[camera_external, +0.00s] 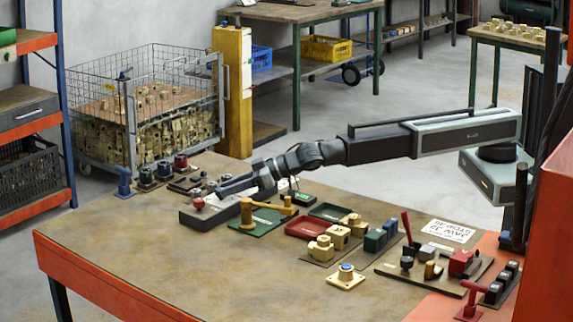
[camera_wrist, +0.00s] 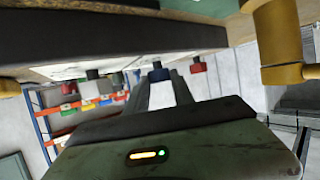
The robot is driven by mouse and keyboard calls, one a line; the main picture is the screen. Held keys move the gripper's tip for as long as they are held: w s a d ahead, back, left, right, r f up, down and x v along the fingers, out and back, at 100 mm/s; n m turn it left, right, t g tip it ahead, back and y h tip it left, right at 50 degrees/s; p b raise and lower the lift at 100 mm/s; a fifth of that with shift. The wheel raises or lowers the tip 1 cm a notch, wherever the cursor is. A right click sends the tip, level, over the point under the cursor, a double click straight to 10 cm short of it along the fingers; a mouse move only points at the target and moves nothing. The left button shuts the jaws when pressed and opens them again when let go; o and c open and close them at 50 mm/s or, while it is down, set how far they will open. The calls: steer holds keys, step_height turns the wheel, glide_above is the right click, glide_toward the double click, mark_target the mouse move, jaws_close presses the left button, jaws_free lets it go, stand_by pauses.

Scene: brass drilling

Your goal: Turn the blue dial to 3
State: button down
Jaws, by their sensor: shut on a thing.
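The blue dial (camera_wrist: 155,73) shows in the wrist view, between the tips of my gripper's two pale fingers. It is one of a row of knobs on a dark box, with a red knob (camera_wrist: 198,66) on one side and a black knob (camera_wrist: 93,74) on the other. In the external view my gripper (camera_external: 222,190) is low over the dark box (camera_external: 190,218), shut on the blue dial, which the fingers hide there. The red knob also shows there (camera_external: 198,203), just left of the fingertips. I cannot read the dial's scale or setting.
A brass lever on a post (camera_external: 247,214) stands close to the right of my gripper and looms in the wrist view (camera_wrist: 283,45). Green and red trays (camera_external: 305,228), brass blocks and a blue-topped yellow fitting (camera_external: 346,280) lie further right. The table's front left is clear.

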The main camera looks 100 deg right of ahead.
steer(key=shift+a+m+h, duration=0.25)
steer(key=shift+m+h, duration=0.35)
steer(key=shift+h, duration=0.1)
steer(key=shift+f, duration=0.1)
steer(key=c, duration=1.1)
jaws_free()
steer(key=p+v, duration=0.3)
steer(key=v, duration=0.5)
steer(key=shift+w, duration=0.1)
steer(key=shift+w+a, duration=0.1)
